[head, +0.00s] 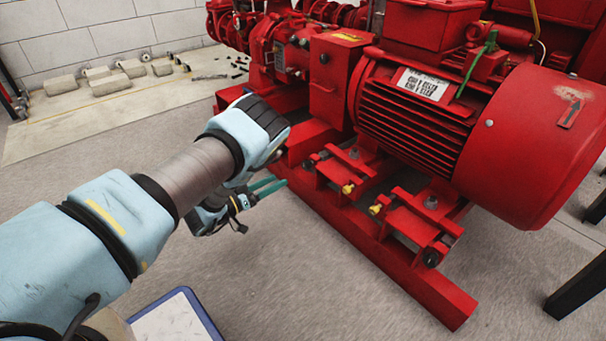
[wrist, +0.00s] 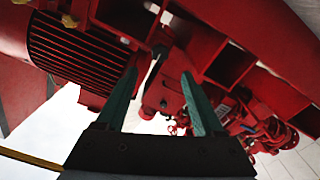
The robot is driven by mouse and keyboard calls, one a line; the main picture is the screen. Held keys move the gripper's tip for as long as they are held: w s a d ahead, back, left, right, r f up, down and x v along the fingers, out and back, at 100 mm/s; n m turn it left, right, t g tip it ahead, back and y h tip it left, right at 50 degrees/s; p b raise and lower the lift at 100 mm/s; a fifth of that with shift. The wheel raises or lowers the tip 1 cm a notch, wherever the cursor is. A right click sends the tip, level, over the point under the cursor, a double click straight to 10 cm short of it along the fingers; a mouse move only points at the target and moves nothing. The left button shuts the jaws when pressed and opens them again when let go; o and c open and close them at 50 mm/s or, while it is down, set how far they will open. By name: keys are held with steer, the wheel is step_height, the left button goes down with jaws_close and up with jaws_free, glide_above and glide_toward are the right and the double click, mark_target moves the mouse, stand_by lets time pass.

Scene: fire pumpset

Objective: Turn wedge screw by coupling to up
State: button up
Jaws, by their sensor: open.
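Two yellow-headed screws show on the red base under the motor in the head view. The one nearer the coupling housing (head: 328,75) is the left yellow screw (head: 347,189); the other yellow screw (head: 375,209) is farther right. I cannot tell for certain which is the wedge screw by the coupling. In the wrist view, a yellow head (wrist: 70,20) shows at the upper left, apart from my fingers. My gripper (head: 276,184) has teal fingers and is open and empty, left of the base rail and the screws. It also shows in the wrist view (wrist: 160,73).
The red motor (head: 530,145) overhangs the base at the right. The long red base rail (head: 390,262) runs along the near side. A blue-rimmed tray (head: 185,320) is at the bottom. Open floor lies in front of the rail. Dark legs (head: 580,285) stand at the right.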

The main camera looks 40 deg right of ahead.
mark_target(304, 166)
steer(key=d+b, duration=0.1)
steer(key=d, duration=0.2)
steer(key=d+b, duration=0.1)
steer(key=d, duration=0.1)
steer(key=d+b, duration=0.2)
steer(key=d, duration=0.1)
steer(key=shift+s+d+f, duration=0.1)
steer(key=shift+s+d, duration=0.15)
steer(key=shift+d, duration=0.9)
jaws_close()
